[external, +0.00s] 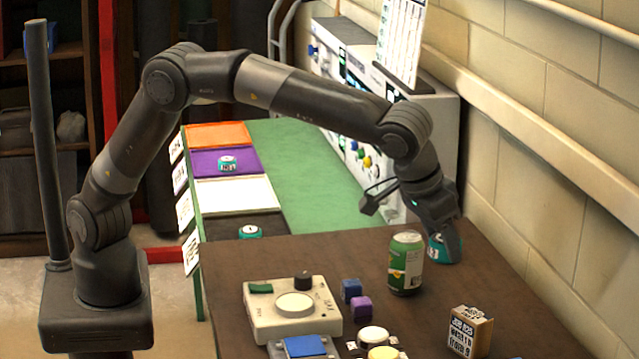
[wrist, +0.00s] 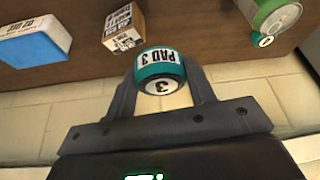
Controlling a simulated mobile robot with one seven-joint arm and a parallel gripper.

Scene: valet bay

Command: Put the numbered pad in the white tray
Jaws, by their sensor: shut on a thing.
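A teal and white round pad (wrist: 160,66) marked "PAD 3" is between the fingers of my gripper (wrist: 163,82) in the wrist view. In the external view my gripper (external: 444,247) is shut on the same pad (external: 434,246), low over the brown table's back right part, near the wall; I cannot tell whether the pad touches the table. The white tray (external: 235,196) lies empty to the left, between the purple tray (external: 205,164) and a dark tray (external: 230,228). Similar teal pads sit in the purple tray (external: 228,163) and the dark tray (external: 250,232).
A green can (external: 405,263) stands just left of my gripper. A labelled box (external: 468,331), blue and purple cubes (external: 361,306) and a dial device (external: 292,308) are nearer the front. An orange tray (external: 217,134) is farthest back. The block wall (external: 540,150) is close on the right.

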